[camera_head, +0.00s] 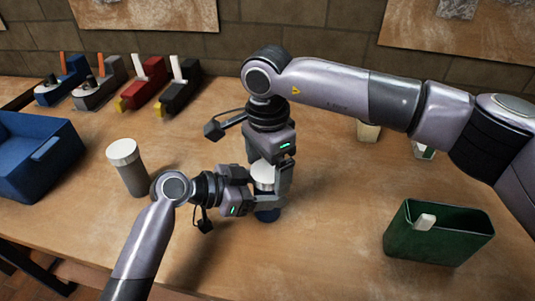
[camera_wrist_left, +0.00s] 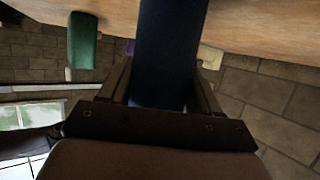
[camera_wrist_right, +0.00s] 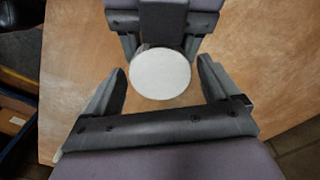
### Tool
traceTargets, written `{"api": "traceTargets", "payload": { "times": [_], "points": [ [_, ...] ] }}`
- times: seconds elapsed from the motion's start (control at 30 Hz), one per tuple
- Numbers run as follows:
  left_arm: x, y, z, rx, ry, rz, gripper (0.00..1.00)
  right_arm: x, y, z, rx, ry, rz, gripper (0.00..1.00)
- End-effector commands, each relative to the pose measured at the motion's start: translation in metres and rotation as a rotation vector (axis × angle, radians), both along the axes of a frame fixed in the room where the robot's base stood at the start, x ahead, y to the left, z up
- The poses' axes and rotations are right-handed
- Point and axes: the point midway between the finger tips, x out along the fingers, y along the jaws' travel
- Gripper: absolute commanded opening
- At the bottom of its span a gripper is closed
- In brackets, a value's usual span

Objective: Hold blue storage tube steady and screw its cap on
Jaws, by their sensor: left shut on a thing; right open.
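The blue storage tube (camera_head: 267,214) stands upright on the table near the middle; its dark blue body also fills the centre of the left wrist view (camera_wrist_left: 168,45). My left gripper (camera_head: 259,193) is shut around the tube's body from the left. The white round cap (camera_head: 264,172) sits at the top of the tube; whether it is fully seated cannot be told. My right gripper (camera_head: 273,163) points down from above, open. In the right wrist view its fingers stand apart on both sides of the cap (camera_wrist_right: 160,74), with gaps showing.
A grey tube with a white cap (camera_head: 126,167) stands left of my left arm. A blue bin (camera_head: 38,158) is at the left edge, a green bin (camera_head: 438,233) at the right front. Several coloured tools (camera_head: 145,84) line the back left.

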Motion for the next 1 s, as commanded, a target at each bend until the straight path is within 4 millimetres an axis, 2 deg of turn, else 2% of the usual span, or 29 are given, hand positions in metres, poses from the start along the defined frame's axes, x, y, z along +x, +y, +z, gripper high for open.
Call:
{"api": "traceTargets", "payload": {
  "times": [0.27,0.43,0.47,0.67,0.77,1.0],
  "points": [
    [0.0001,0.0001,-0.0003,0.0,0.0,0.0,0.0,0.0002,-0.0002,-0.0011,0.0,0.0,-0.001,0.89],
    [0.0001,0.0001,-0.0003,0.0,0.0,0.0,0.0,0.0001,-0.0002,-0.001,0.0,0.0,0.0,0.34],
    [0.0001,0.0001,-0.0003,0.0,0.0,0.0,0.0,0.0001,-0.0002,-0.001,0.0,0.0,0.0,0.32],
    [0.0001,0.0001,-0.0003,0.0,0.001,0.0,0.0,0.0001,-0.0002,-0.0009,0.0,0.0,-0.04,0.32],
    [0.0001,0.0001,-0.0003,0.0,0.001,0.0,0.0,0.0001,-0.0002,-0.0009,0.0,0.0,-0.148,0.32],
    [0.0001,0.0001,-0.0003,0.0,0.001,0.0,0.0,0.0001,-0.0001,-0.0011,0.0,0.0,-0.537,0.32]
  ]
}}
